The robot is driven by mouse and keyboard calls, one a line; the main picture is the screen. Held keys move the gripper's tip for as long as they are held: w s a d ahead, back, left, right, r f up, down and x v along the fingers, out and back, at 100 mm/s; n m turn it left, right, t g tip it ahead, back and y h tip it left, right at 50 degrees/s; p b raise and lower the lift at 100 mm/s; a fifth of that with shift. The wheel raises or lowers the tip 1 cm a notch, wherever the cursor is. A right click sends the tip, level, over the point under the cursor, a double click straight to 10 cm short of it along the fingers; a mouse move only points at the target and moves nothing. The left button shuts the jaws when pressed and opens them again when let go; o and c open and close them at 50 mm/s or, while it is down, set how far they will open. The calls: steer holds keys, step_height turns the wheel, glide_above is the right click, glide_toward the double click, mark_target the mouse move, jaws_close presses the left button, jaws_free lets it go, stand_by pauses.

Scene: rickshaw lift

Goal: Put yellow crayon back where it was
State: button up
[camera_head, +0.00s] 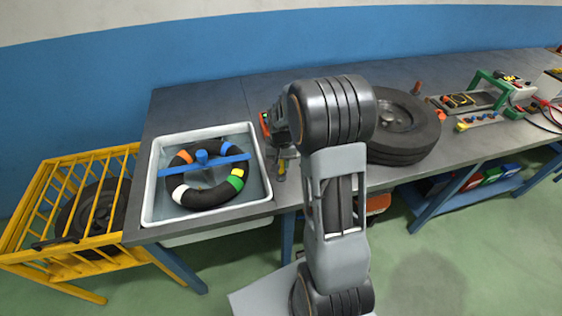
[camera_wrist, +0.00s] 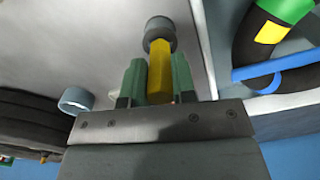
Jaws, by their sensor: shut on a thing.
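The yellow crayon (camera_wrist: 160,75) is between the two green fingers of my gripper (camera_wrist: 158,60) in the wrist view. My gripper is shut on it. The crayon's far end meets a dark grey round piece (camera_wrist: 160,34); I cannot tell whether this is a cup around it or part of it.
The white tray (camera_head: 150,190) holds a black ring with coloured bands (camera_head: 205,202). Black wheels (camera_head: 402,128) lie to the right. A blue-grey ring or cup (camera_wrist: 75,99) stands near the wheels. A yellow cage (camera_head: 35,205) is at the left; tools lie at the far right.

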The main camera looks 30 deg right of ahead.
steer(key=shift+f+b, duration=0.45)
steer(key=shift+f, duration=0.15)
steer(key=o, duration=0.9)
steer(key=shift+r, duration=0.1)
